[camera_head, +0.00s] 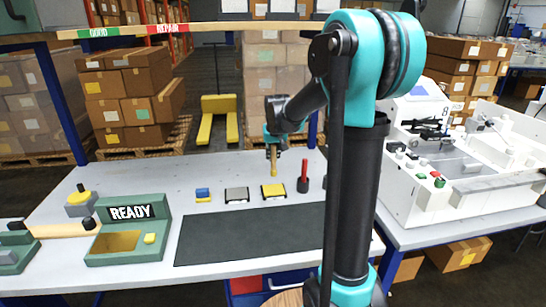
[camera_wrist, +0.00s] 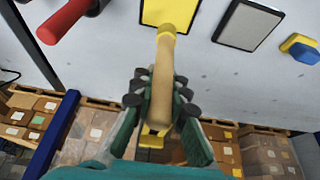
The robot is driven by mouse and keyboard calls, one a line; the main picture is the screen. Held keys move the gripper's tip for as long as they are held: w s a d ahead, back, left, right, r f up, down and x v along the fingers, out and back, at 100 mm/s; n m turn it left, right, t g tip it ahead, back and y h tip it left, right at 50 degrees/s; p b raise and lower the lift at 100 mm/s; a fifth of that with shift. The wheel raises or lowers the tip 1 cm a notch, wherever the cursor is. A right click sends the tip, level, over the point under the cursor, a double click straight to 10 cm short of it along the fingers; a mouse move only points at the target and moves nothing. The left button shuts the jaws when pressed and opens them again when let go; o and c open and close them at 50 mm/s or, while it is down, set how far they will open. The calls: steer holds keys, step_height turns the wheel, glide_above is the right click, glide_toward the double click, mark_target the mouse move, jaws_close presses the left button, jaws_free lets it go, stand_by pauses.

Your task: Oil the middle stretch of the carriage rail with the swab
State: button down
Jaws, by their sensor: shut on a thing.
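My gripper (camera_head: 272,146) is shut on the swab (camera_head: 274,163), a tan stick with a yellow tip that points down. In the wrist view the swab (camera_wrist: 164,80) stands between the fingers of my gripper (camera_wrist: 162,92). Its tip is over the near edge of a dark-framed yellow pad (camera_head: 273,190), which also shows in the wrist view (camera_wrist: 182,12). I cannot tell whether the tip touches the pad. No carriage rail can be clearly picked out; a white machine (camera_head: 455,165) stands at the right, partly behind my arm.
A grey pad (camera_head: 237,194), a blue-and-yellow block (camera_head: 203,195) and a red-handled tool (camera_head: 303,175) in a dark holder stand near the yellow pad. A dark mat (camera_head: 250,235) lies in front. A green READY unit (camera_head: 128,235) is at left. An overhead beam (camera_head: 190,29) crosses behind.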

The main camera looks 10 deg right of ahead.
mark_target(273, 171)
steer(key=shift+f, duration=2.9)
steer(key=shift+f, duration=0.55)
steer(key=shift+r, duration=0.1)
step_height(273, 171, up, 7)
stand_by(0.8)
stand_by(0.4)
